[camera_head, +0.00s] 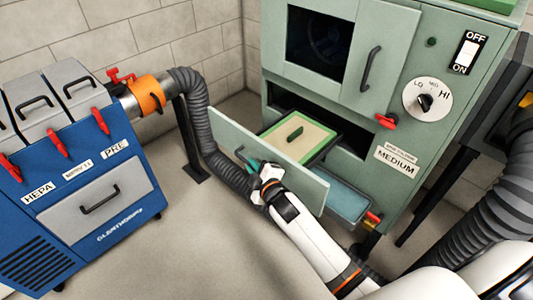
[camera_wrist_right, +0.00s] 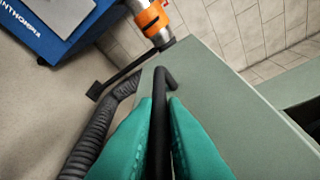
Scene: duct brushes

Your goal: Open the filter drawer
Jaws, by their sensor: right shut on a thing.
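The filter drawer stands pulled out of the green cabinet (camera_head: 390,60). Its pale green front panel (camera_head: 305,183) is well away from the cabinet face, with a gap behind it. A framed filter with a beige face (camera_head: 310,138) and a dark green grip (camera_head: 295,133) lies in the drawer space behind the panel. My right gripper (camera_head: 254,166) is at the panel's dark bar handle (camera_head: 239,153). In the right wrist view its teal fingers (camera_wrist_right: 160,120) are closed around the black handle (camera_wrist_right: 159,85). My left gripper is out of view.
A ribbed grey duct (camera_head: 205,130) runs close to the panel's left edge, joining an orange collar (camera_head: 149,95) on the blue machine (camera_head: 75,170). A blue tray (camera_head: 345,198) sits below the drawer. Open floor (camera_head: 200,235) lies in front.

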